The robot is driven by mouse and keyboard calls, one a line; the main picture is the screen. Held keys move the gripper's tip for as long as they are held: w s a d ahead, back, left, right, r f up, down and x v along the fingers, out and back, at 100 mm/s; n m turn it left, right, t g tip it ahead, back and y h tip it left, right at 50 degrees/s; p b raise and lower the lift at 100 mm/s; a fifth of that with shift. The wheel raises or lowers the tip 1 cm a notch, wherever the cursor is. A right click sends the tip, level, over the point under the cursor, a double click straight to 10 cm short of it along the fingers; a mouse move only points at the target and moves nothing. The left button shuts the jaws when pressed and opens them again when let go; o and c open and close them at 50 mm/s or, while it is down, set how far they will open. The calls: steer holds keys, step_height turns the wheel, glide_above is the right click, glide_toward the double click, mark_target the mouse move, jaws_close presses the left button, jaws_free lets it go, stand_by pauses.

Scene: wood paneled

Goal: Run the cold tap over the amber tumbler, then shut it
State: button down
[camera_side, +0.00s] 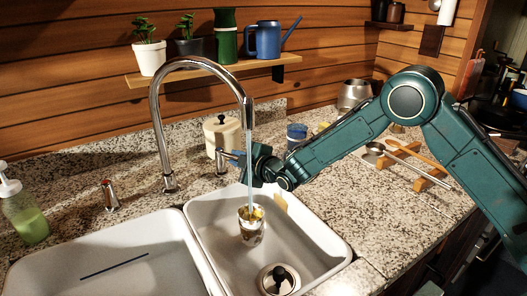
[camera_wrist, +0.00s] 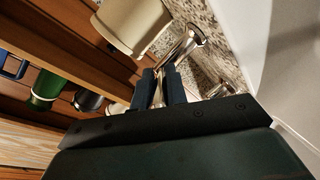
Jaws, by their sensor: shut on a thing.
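The amber tumbler (camera_side: 251,231) stands upright in the right sink basin. A thin stream of water (camera_side: 249,178) runs from the chrome spout (camera_side: 248,112) down into its mouth. The cold tap handle (camera_side: 221,160) is a chrome lever at the back of the right basin, beside the cream crock. My gripper (camera_side: 243,161) is at this lever. In the wrist view my gripper's two dark fingers (camera_wrist: 163,88) are shut around the chrome lever, whose base (camera_wrist: 195,36) shows beyond them. The fingertips are partly hidden by the arm in the side view.
Another tap handle (camera_side: 110,196) with a reddish top stands left of the spout. A cream crock (camera_side: 221,134) is close behind my gripper. A soap bottle (camera_side: 25,212) stands far left. A shelf (camera_side: 205,72) with plants hangs above.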

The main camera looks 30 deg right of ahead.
stand_by(0.3)
steer(key=c, duration=1.4)
jaws_free()
steer(key=v, duration=1.3)
steer(key=shift+s, duration=0.35)
steer(key=shift+d+r, duration=0.1)
steer(key=shift+r, duration=0.05)
